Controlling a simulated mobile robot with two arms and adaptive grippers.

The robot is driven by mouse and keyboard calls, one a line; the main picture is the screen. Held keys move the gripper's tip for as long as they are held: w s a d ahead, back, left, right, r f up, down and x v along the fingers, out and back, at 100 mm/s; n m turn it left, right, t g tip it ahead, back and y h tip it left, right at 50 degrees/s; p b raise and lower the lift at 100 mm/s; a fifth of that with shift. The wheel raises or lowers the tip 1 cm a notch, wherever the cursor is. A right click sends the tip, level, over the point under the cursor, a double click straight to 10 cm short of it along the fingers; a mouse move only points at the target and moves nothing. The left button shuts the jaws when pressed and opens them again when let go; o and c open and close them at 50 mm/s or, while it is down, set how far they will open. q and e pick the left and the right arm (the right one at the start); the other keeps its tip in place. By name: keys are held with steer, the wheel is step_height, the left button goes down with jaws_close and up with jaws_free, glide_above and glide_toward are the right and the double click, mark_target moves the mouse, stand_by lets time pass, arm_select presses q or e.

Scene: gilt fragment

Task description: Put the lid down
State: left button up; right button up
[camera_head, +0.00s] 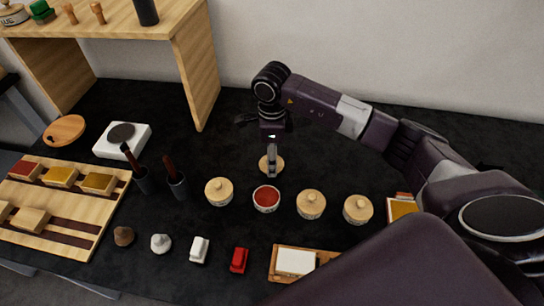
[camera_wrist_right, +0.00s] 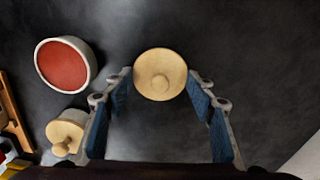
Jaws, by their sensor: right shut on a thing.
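A round pale wooden lid with a knob (camera_head: 279,163) is at the tips of my right gripper (camera_head: 271,160), just behind the open pot. In the right wrist view the lid (camera_wrist_right: 160,75) sits between the two blue-padded fingers of the gripper (camera_wrist_right: 163,88), which is shut on it. I cannot tell whether the lid touches the black surface. The open pot (camera_head: 266,199) has a pale rim and red contents, and it also shows at the upper left of the right wrist view (camera_wrist_right: 66,65). My left gripper is not in view.
Lidded pots stand left (camera_head: 218,191) and right (camera_head: 311,204) of the open pot, with another (camera_head: 357,209) further right. Two dark holders with handled tools (camera_head: 177,187) stand left. A white scale (camera_head: 122,140) is behind them. The black surface behind the pots is mostly clear.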

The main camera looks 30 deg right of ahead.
steer(key=shift+f, duration=0.1)
steer(key=shift+f, duration=0.15)
steer(key=o, duration=0.9)
steer(key=shift+o, duration=0.2)
steer(key=shift+r, duration=0.55)
step_height(320, 180, up, 12)
steer(key=b, duration=0.3)
steer(key=shift+f, duration=0.25)
